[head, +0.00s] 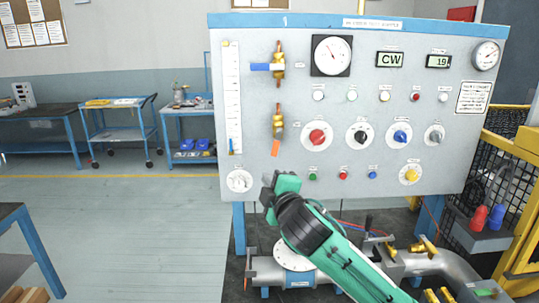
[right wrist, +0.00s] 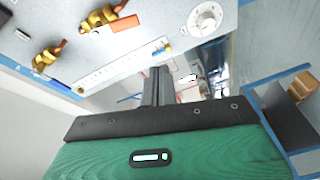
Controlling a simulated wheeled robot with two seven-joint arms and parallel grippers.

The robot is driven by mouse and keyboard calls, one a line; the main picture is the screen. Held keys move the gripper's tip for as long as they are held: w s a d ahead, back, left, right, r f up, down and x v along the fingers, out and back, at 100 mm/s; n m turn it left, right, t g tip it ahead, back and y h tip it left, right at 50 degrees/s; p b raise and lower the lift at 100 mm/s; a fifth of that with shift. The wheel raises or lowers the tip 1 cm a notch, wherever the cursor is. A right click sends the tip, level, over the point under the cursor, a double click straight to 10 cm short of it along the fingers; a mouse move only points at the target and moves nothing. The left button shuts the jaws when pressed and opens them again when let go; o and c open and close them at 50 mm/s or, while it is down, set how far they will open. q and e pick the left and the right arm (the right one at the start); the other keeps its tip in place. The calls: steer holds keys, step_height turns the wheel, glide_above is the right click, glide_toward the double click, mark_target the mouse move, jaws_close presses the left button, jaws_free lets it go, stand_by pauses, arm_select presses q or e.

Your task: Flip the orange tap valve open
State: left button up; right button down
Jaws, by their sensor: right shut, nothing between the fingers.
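The orange tap valve has a brass body (head: 278,122) on a vertical copper pipe, at the left of the grey panel. Its orange handle (head: 275,147) points down, roughly along the pipe, tilted slightly left. In the right wrist view, the orange handle (right wrist: 124,24) is at the upper left, clear of the fingers. My right gripper (head: 267,188) is shut and empty, in front of the panel below the handle and apart from it. Its closed dark fingers (right wrist: 155,87) show in the right wrist view. My left gripper is not in view.
A second brass valve with a blue handle (head: 260,67) sits above, its handle pointing left. A white dial (head: 239,181) is left of my right gripper. Several knobs, including a red one (head: 317,136), are to the right. Pipework (head: 268,270) lies below the panel.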

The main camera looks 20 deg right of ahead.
mark_target(275, 149)
steer(key=w+r+p, duration=0.4)
steer(key=w+r, duration=0.1)
steer(key=w, duration=0.6)
steer(key=shift+n+t, duration=0.4)
steer(key=d, duration=0.1)
steer(key=s+d+f, duration=0.1)
steer(key=d+p, duration=0.1)
steer(key=shift+s+d+f, duration=0.15)
steer(key=shift+d+f, duration=0.1)
steer(key=shift+f, duration=0.05)
